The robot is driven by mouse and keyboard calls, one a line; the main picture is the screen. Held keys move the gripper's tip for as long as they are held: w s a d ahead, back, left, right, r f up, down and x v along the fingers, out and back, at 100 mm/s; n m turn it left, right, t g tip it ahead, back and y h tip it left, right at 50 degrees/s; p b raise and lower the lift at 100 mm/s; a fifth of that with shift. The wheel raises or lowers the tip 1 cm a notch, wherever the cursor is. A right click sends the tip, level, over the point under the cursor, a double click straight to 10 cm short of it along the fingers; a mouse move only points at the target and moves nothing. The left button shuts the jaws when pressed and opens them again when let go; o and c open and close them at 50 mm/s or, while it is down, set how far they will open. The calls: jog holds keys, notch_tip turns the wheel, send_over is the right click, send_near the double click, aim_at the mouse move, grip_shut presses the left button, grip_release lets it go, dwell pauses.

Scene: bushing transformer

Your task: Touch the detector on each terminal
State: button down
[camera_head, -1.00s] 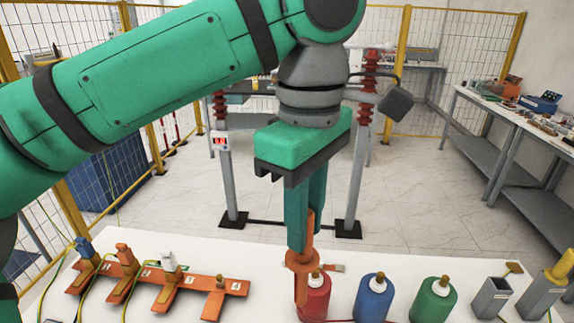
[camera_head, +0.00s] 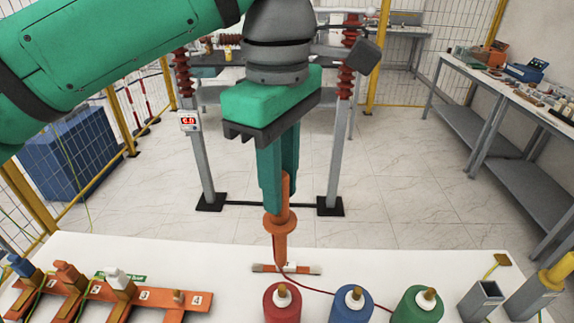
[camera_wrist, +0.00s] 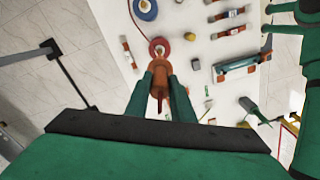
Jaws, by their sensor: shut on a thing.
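My gripper (camera_head: 279,196) points down, its green fingers shut on an orange detector (camera_head: 280,222) with a round flange and a narrow lower end. In the head view the detector's lower end is just behind and above a red cylinder (camera_head: 282,306) with a white cap and brass top; contact cannot be told. A blue cylinder (camera_head: 351,305) and a green cylinder (camera_head: 417,306) with similar tops stand to its right. In the wrist view the detector (camera_wrist: 160,72) lies between the fingers, with the red cylinder (camera_wrist: 159,47) and blue cylinder (camera_wrist: 145,9) beyond it.
An orange rack (camera_head: 150,298) with several clamps fills the white table's left front. A small orange-and-white strip (camera_head: 310,269) lies behind the cylinders. A grey open box (camera_head: 482,300) stands at right. Two posts with red insulators and a red display (camera_head: 189,121) stand behind.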

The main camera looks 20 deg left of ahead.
aim_at(281, 221)
jog(key=shift+w+d, duration=0.1)
jog(key=shift+w, duration=0.35)
jog(key=shift+s+a, duration=0.2)
jog(key=shift+s, duration=0.35)
jog(key=shift+w+d+f, duration=0.1)
jog(key=shift+w+f, duration=0.05)
jog(key=shift+f, duration=3.6)
jog(key=shift+r, duration=0.1)
dwell(0.4)
jog(key=shift+r, duration=4.9)
